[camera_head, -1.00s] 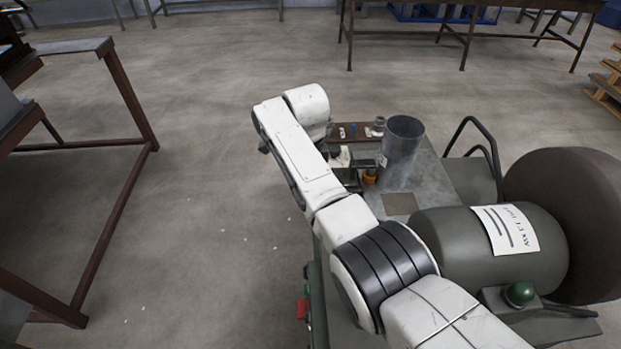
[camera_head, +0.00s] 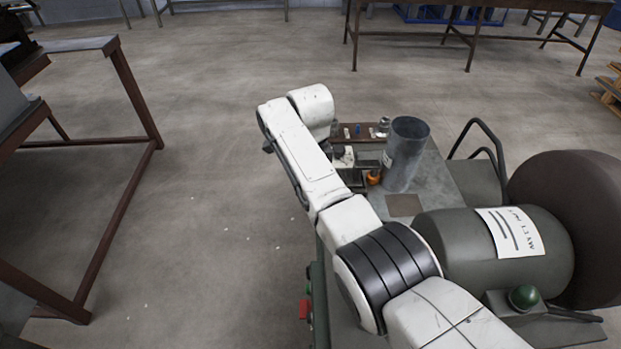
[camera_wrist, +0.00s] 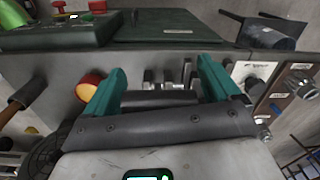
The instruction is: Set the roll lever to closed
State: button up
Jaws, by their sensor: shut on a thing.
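In the wrist view my gripper (camera_wrist: 161,72) has its two teal fingers on either side of a dark round bar (camera_wrist: 160,98), which looks like the handle of the roll lever. It is shut on that bar. Several short upright levers or knobs (camera_wrist: 168,76) stand just beyond the bar, in front of the machine's grey side. In the head view my arm covers most of the gripper and the lever. Whether the lever stands at open or closed cannot be told.
A metal duct cylinder (camera_head: 406,155) stands upright on the machine table (camera_head: 430,185). A red-and-yellow button (camera_wrist: 90,88) is left of my fingers. A green motor housing (camera_head: 480,250) is at the right.

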jog(key=shift+s+d+f, duration=0.25)
jog(key=shift+d+f, duration=0.1)
jog(key=shift+f, duration=0.1)
jog(key=o, duration=1.2)
jog(key=shift+w+d, duration=0.1)
jog(key=shift+w+r, duration=0.1)
jog(key=shift+r, duration=0.35)
notch_tip(320, 180, up, 9)
jog(key=shift+r, duration=0.55)
jog(key=shift+s, duration=0.2)
